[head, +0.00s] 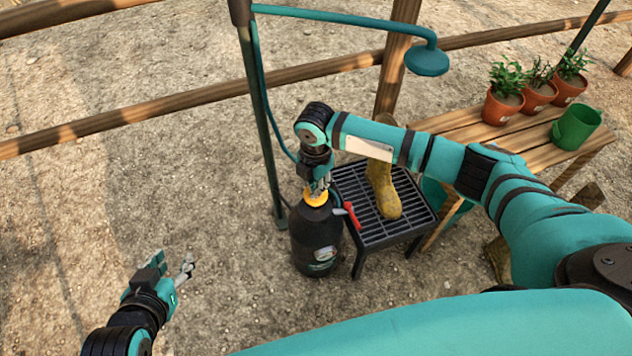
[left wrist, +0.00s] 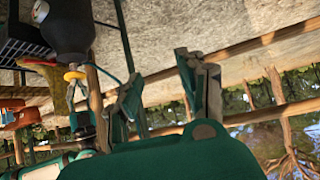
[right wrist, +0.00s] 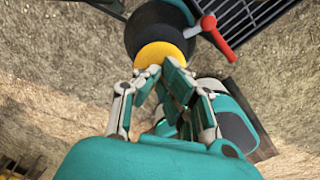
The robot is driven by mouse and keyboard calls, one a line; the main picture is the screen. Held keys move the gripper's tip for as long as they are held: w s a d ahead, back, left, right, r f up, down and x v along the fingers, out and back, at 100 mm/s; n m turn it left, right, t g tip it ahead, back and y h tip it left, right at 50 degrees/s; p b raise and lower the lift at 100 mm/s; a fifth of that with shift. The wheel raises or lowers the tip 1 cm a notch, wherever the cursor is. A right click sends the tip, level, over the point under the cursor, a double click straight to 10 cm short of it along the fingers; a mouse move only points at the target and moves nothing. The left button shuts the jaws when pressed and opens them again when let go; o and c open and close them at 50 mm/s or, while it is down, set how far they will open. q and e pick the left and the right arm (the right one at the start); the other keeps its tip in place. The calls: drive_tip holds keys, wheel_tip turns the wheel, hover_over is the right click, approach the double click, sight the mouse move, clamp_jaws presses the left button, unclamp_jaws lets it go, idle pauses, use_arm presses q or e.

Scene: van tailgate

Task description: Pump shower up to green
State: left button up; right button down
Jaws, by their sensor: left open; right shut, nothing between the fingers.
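The pump shower's black tank (head: 317,240) stands on the ground below the shower pole. It has a yellow-orange pump knob (head: 316,197) on top and a red-handled lever (head: 352,215) at its side. My right gripper (head: 320,186) is over the knob with its fingers shut; in the right wrist view the fingertips (right wrist: 160,72) are at the edge of the knob (right wrist: 160,54). I cannot tell whether they press on it. My left gripper (head: 172,270) is open and empty, left of the tank and apart from it.
A black grate stand (head: 372,232) with a yellow boot (head: 384,190) is just right of the tank. A teal shower head (head: 427,60) hangs above. A wooden bench (head: 470,130) holds potted plants (head: 503,95) and a green bucket (head: 576,127). The ground on the left is clear.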

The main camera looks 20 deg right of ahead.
drive_tip(key=shift+s+r+p, duration=0.1)
drive_tip(key=shift+r+p, duration=0.85)
drive_tip(key=shift+p, duration=0.15)
drive_tip(key=shift+r, duration=0.15)
drive_tip(key=shift+r+p, duration=0.7)
drive_tip(key=shift+p, duration=0.3)
drive_tip(key=shift+r+p, duration=0.55)
drive_tip(key=shift+p, duration=0.05)
use_arm(q)
drive_tip(key=s+a+f+g+y, duration=0.1)
drive_tip(key=s+a+f+g, duration=0.2)
drive_tip(key=s+f+g, duration=0.3)
drive_tip(key=s, duration=0.3)
drive_tip(key=shift+s+a+f+g+y, duration=0.15)
drive_tip(key=shift+s+f+g+y, duration=0.05)
drive_tip(key=shift+s+g+y, duration=0.1)
